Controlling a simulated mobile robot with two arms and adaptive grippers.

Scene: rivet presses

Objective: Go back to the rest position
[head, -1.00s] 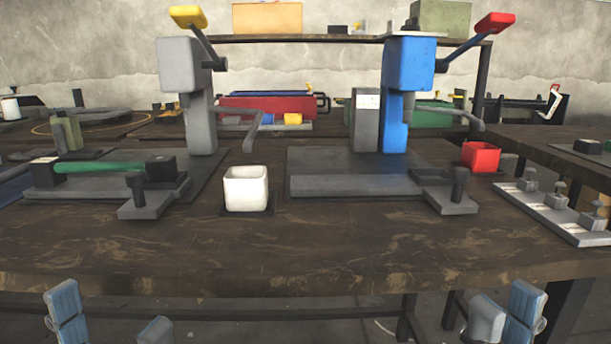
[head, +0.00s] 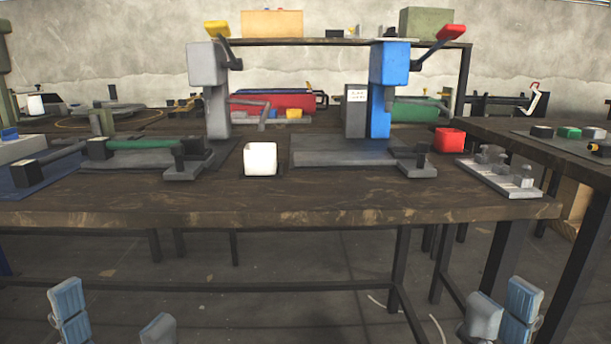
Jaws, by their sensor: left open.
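My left gripper (head: 114,318) is at the bottom left of the head view, with its blue-padded finger and grey finger wide apart and nothing between them. My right gripper (head: 503,312) is at the bottom right. Its grey and blue parts overlap closely, so I cannot tell whether it is open or shut. Both grippers are low in front of the workbench (head: 330,205), in the picture below its front edge, and touch nothing visible. The arms behind them are out of frame.
On the bench stand a grey press (head: 207,65) with a yellow handle, a blue press (head: 389,65) with a red handle, a white bin (head: 260,159), a red bin (head: 449,140) and a grey fixture strip (head: 500,178). Another table (head: 560,150) is at the right. Floor shows before the bench.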

